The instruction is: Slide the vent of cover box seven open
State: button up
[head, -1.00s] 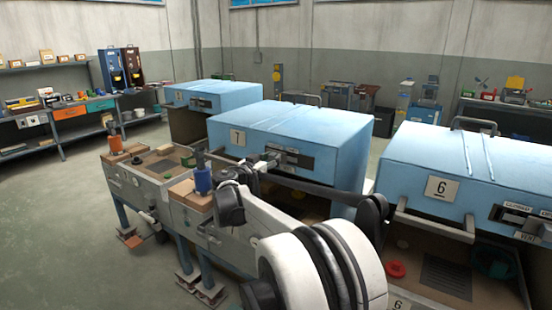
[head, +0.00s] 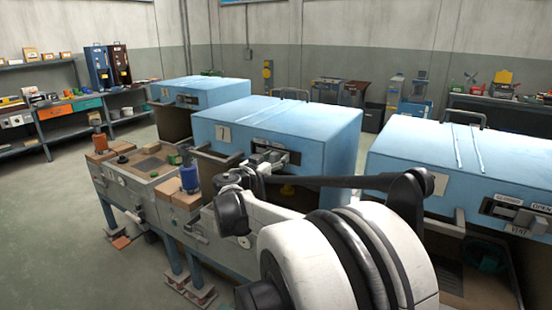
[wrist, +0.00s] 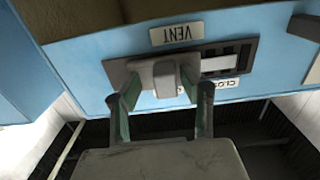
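Cover box seven (head: 300,128) is the blue box marked 7 in the middle of the head view. Its vent plate (wrist: 242,58) carries an upside-down VENT label (wrist: 177,33) and a partly covered CLOSED label (wrist: 232,83) in the wrist view. The grey vent handle (wrist: 165,75) stands left of the bright slot there. My gripper (wrist: 160,85) is open, with one finger on each side of the handle. The right finger looks closer to it; contact is unclear. In the head view my gripper (head: 268,163) is at the vent, partly covering it.
Cover box six (head: 470,150) stands close on the right, another blue box (head: 200,92) behind on the left. A bench (head: 150,165) with a blue cylinder (head: 188,179) lies left of my arm. Open floor (head: 60,215) is at left.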

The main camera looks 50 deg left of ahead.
jog(key=shift+s, duration=0.15)
jog(key=shift+s, duration=0.3)
jog(key=v, duration=1.1)
jog(key=shift+d, duration=0.1)
